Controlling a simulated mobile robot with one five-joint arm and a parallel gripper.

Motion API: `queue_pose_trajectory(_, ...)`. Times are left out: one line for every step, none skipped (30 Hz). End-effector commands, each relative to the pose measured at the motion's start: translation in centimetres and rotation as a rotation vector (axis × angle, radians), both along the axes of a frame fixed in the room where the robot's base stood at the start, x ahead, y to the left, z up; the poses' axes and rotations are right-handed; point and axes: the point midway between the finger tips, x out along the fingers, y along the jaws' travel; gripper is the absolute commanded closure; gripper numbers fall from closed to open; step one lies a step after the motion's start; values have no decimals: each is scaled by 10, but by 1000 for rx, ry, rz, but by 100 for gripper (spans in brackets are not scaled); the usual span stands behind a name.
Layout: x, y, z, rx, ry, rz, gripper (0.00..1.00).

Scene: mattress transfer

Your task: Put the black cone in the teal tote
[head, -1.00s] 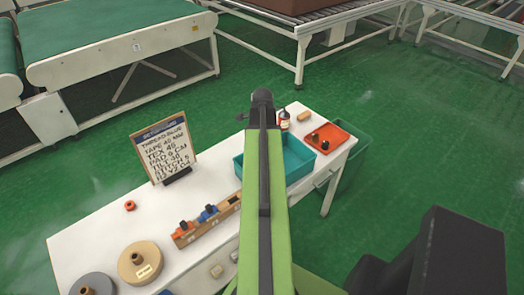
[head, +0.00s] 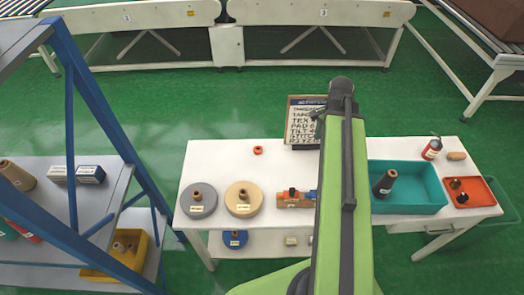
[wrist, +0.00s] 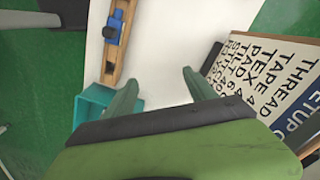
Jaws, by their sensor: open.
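The black cone (head: 384,183) stands in the left part of the teal tote (head: 425,190), its brown tip up and leaning slightly right. The tote sits on the white table, and part of it shows at the left of the wrist view (wrist: 88,108). My gripper (wrist: 158,88) is open and empty, above the white table between the tote and the sign. The cone does not show in the wrist view. In the head view my green arm hides most of my gripper.
A lettered sign (head: 305,122) stands at the table's back. A wooden rack (head: 293,201) and two discs, grey (head: 198,200) and tan (head: 243,199), are left of my arm. An orange tray (head: 480,188) is right of the tote. A blue-framed shelf (head: 95,130) stands at far left.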

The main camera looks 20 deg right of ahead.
Motion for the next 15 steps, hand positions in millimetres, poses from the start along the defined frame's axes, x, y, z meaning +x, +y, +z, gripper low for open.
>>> queue_pose_trajectory(17,50,0,0,1,203,36)
queue_pose_trajectory(26,77,0,0,1,329,36)
queue_pose_trajectory(35,113,0,0,1,495,36)
queue_pose_trajectory(40,139,0,1,1,613,36)
queue_pose_trajectory(43,163,0,1,1,725,36)
queue_pose_trajectory(46,193,0,1,1,860,36)
queue_pose_trajectory(47,212,0,1,1,951,36)
queue_pose_trajectory(47,230,0,1,1,1033,36)
queue_pose_trajectory(47,249,0,1,1,1125,36)
queue_pose_trajectory(46,261,0,1,1,1181,36)
queue_pose_trajectory(46,270,0,1,1,1228,36)
queue_pose_trajectory(45,280,0,1,1,1275,36)
queue_pose_trajectory(45,285,0,1,1,1300,36)
queue_pose_trajectory(45,288,0,1,1,1315,36)
queue_pose_trajectory(45,291,0,1,1,1327,36)
